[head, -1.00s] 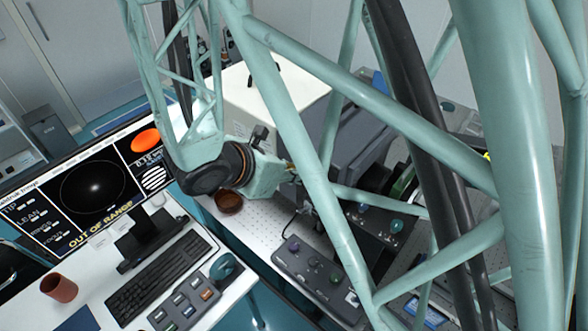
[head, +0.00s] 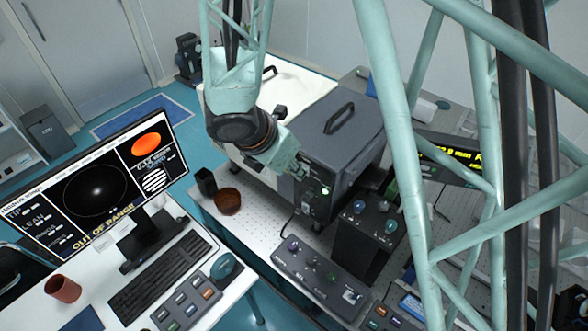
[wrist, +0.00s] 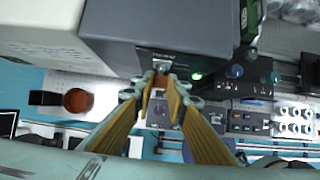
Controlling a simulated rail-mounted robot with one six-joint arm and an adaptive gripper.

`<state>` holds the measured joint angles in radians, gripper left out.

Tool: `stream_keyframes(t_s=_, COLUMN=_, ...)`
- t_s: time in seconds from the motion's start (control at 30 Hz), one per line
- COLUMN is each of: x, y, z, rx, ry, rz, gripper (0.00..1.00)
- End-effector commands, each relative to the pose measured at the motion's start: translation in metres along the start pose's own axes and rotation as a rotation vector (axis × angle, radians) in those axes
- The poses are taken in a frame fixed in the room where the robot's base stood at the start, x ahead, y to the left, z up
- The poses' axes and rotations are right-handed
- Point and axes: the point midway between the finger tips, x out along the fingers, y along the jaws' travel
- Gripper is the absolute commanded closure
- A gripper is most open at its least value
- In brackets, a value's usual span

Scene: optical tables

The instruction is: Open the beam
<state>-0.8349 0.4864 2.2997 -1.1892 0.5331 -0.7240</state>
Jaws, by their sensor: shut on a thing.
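The dark grey box (head: 335,130) stands on the perforated table, with a lit green lamp (head: 325,190) on its front face. The lamp also shows in the wrist view (wrist: 197,76). My gripper (head: 301,169) is at this front face, left of the lamp. In the wrist view my gripper (wrist: 161,78) has its two yellowish fingers drawn together at the tips, shut on a small grey fitting (wrist: 161,66) on the box front. The fingertips partly hide the fitting, so its exact shape and setting cannot be told.
A white box (head: 285,88) stands left of the dark box. A brown bowl (head: 228,202) and a small black block (head: 206,182) sit nearby. A control panel (head: 315,275) with several knobs lies in front. The monitor (head: 95,190) reads "OUT OF RANGE".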

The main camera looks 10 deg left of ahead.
Motion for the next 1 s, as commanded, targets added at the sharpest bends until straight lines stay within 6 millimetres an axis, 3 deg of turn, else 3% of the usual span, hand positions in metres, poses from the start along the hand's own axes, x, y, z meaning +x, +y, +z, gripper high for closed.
stream_keyframes(t_s=0.37, x=-0.0001, y=0.0003, z=0.0000, rx=0.000, ry=0.002, rz=0.000, gripper=0.97)
stream_keyframes(t_s=0.4, x=-0.0001, y=0.0003, z=0.0000, rx=0.000, ry=0.002, rz=0.000, gripper=0.83)
stream_keyframes(t_s=0.53, x=-0.0001, y=0.0001, z=0.0001, rx=0.000, ry=0.002, rz=0.000, gripper=0.73)
stream_keyframes(t_s=1.0, x=-0.0033, y=0.0001, z=0.0003, rx=0.001, ry=0.001, rz=0.000, gripper=0.73)
